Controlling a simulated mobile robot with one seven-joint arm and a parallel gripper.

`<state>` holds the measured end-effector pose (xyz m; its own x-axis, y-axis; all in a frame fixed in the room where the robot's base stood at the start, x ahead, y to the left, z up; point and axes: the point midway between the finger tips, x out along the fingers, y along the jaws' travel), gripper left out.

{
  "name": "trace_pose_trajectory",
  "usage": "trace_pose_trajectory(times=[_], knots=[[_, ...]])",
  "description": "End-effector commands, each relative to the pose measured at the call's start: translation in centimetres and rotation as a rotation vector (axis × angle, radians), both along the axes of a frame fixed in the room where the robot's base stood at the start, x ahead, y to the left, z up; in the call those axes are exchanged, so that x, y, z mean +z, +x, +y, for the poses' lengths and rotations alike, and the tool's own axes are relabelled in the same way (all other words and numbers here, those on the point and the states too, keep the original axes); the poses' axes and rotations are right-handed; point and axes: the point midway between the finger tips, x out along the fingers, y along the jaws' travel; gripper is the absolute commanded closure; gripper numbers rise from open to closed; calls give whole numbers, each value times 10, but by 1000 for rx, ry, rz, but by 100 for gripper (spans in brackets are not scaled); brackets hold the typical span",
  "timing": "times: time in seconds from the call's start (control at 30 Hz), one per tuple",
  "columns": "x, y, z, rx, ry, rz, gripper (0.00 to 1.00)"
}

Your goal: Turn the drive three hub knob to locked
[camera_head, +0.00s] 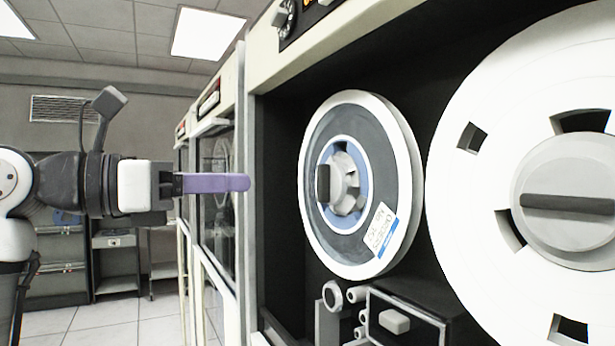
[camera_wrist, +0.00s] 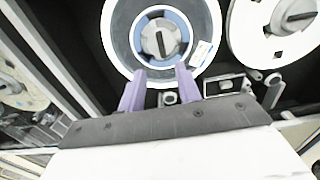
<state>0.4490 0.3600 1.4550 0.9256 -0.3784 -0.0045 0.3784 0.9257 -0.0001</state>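A hub knob (camera_head: 338,183) sits at the centre of the grey tape reel (camera_head: 398,150) with a white rim and blue inner ring. Its dark grip bar stands about upright in the head view, and the knob also shows in the wrist view (camera_wrist: 160,40). No drive number or locked mark is readable. My gripper (camera_head: 247,182) has purple fingers and is left of the reel, in front of the drive and apart from the knob. In the wrist view my gripper (camera_wrist: 161,71) is open and empty, its fingertips apart below the knob.
A larger white reel (camera_head: 470,205) at the right has a hub (camera_head: 568,200) with a near-horizontal bar. Rollers (camera_head: 333,296) and a boxed tape head (camera_head: 405,322) sit below the grey reel. More cabinets (camera_head: 215,190) stand left. The drive's pale frame edge (camera_head: 247,250) is close to my fingers.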

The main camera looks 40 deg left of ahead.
Motion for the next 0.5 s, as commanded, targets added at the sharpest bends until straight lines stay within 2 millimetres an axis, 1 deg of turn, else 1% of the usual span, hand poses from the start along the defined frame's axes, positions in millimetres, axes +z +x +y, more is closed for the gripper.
trace_pose_trajectory(times=[0.03,0.3,0.5], knots=[[2,9,-5,-5,1,0,66],[3,63,-28,-7,0,-2,66],[3,94,-40,-7,-2,-2,66]])
